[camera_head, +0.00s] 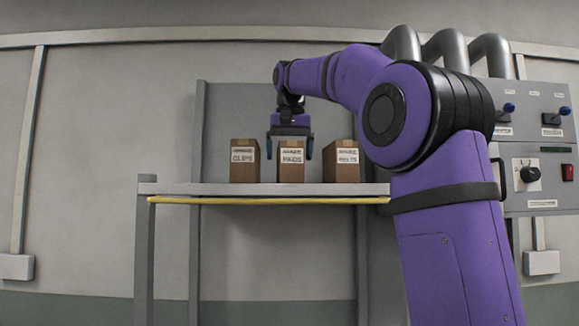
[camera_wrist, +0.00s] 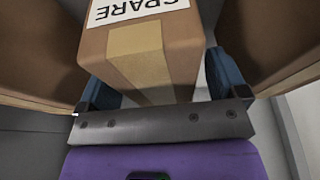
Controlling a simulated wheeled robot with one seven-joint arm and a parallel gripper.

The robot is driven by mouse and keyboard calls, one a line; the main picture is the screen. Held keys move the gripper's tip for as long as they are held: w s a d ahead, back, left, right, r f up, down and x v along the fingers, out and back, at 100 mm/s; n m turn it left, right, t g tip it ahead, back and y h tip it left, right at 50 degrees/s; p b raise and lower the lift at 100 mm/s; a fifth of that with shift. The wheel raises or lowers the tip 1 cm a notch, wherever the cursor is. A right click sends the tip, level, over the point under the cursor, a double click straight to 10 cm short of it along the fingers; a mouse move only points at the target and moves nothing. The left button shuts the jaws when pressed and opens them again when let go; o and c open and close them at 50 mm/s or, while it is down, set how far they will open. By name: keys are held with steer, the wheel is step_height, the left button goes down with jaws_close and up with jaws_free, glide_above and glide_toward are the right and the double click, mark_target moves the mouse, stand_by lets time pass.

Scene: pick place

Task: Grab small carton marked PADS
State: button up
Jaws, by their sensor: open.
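The small brown carton marked PADS (camera_head: 291,174) stands upright on the shelf, in the middle of a row of three. My gripper (camera_head: 289,150) is above it, pointing down, with one blue finger at each side of its upper part. In the wrist view a taped brown carton (camera_wrist: 150,60) lies between the two open fingers (camera_wrist: 162,88). An upside-down label on it reads SPARE. I cannot tell whether the fingers touch it. The carton's lower part is hidden in the wrist view.
A carton marked CLIPS (camera_head: 244,172) stands close on the left and another carton (camera_head: 343,173), its label partly legible, on the right. The shelf (camera_head: 215,189) has a yellow front edge. A control panel (camera_head: 540,150) is at the right.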

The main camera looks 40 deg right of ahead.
steer(key=shift+w+f, duration=0.1)
steer(key=shift+f, duration=0.3)
steer(key=shift+f, duration=0.25)
stand_by(0.3)
steer(key=c, duration=1.1)
steer(key=shift+r, duration=0.1)
